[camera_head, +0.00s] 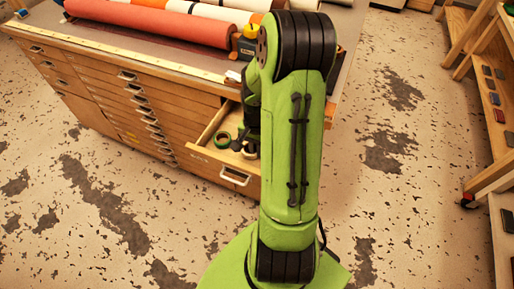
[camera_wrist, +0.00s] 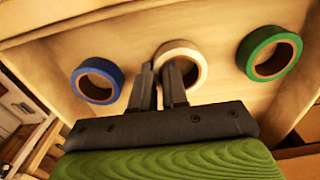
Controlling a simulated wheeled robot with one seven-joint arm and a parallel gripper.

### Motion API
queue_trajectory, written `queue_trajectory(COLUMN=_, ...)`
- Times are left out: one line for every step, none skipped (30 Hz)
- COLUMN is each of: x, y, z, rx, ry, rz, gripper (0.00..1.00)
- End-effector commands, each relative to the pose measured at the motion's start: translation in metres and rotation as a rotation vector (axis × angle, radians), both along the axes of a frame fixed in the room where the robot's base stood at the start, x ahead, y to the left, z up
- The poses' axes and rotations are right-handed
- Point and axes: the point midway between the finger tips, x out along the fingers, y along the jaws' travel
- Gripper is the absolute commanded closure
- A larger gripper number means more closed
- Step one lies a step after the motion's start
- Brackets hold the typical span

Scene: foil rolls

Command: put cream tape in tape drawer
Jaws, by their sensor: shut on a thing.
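The cream tape (camera_wrist: 191,52) is a pale ring inside the open drawer (camera_head: 201,158) of the wooden cabinet, with a blue tape on one side and a green tape on the other. My gripper (camera_wrist: 159,72) is shut on the left wall of the cream tape, with one finger outside the ring and one at its hole. The fingers hide part of the roll. In the head view my arm hides most of the gripper and of the drawer's right part. Whether the tape touches the drawer floor I cannot tell.
The blue tape (camera_wrist: 84,87) and the green tape (camera_wrist: 287,48) lie in the drawer, apart from my fingers. The green tape also shows in the head view (camera_head: 222,139). Large rolls, one red (camera_head: 160,22), lie on the cabinet top. A wooden rack (camera_head: 490,90) stands at the right.

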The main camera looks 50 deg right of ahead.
Motion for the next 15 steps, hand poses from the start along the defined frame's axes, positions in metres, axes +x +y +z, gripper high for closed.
queue_trajectory(x=0.0001, y=0.0000, z=-0.0027, rx=0.000, ry=0.000, rz=0.000, gripper=1.00)
queue_trajectory(x=0.0001, y=0.0000, z=-0.0038, rx=0.000, ry=0.000, rz=0.000, gripper=1.00)
queue_trajectory(x=0.0000, y=0.0000, z=-0.0037, rx=0.000, ry=0.000, rz=0.000, gripper=0.83)
queue_trajectory(x=0.0000, y=0.0000, z=-0.0032, rx=0.000, ry=0.000, rz=0.000, gripper=0.79)
queue_trajectory(x=0.0000, y=0.0001, z=-0.0030, rx=0.000, ry=0.000, rz=0.000, gripper=0.74)
queue_trajectory(x=0.0000, y=0.0000, z=-0.0029, rx=0.000, ry=0.000, rz=0.000, gripper=0.68)
queue_trajectory(x=0.0000, y=0.0001, z=-0.0028, rx=0.000, ry=0.000, rz=0.000, gripper=0.63)
queue_trajectory(x=0.0000, y=0.0001, z=-0.0028, rx=0.000, ry=0.000, rz=0.000, gripper=0.61)
queue_trajectory(x=0.0000, y=0.0000, z=-0.0027, rx=0.000, ry=0.000, rz=0.000, gripper=0.61)
queue_trajectory(x=0.0000, y=0.0000, z=-0.0027, rx=0.000, ry=0.000, rz=0.000, gripper=0.61)
queue_trajectory(x=0.0000, y=0.0000, z=-0.0027, rx=0.000, ry=0.000, rz=0.000, gripper=0.61)
queue_trajectory(x=0.0000, y=0.0000, z=-0.0027, rx=0.000, ry=0.000, rz=0.000, gripper=0.61)
queue_trajectory(x=0.0000, y=0.0000, z=-0.0026, rx=0.000, ry=0.000, rz=0.000, gripper=0.61)
queue_trajectory(x=0.0000, y=0.0000, z=-0.0026, rx=0.000, ry=0.000, rz=0.000, gripper=0.61)
queue_trajectory(x=0.0000, y=0.0000, z=-0.0022, rx=0.000, ry=0.000, rz=0.000, gripper=0.61)
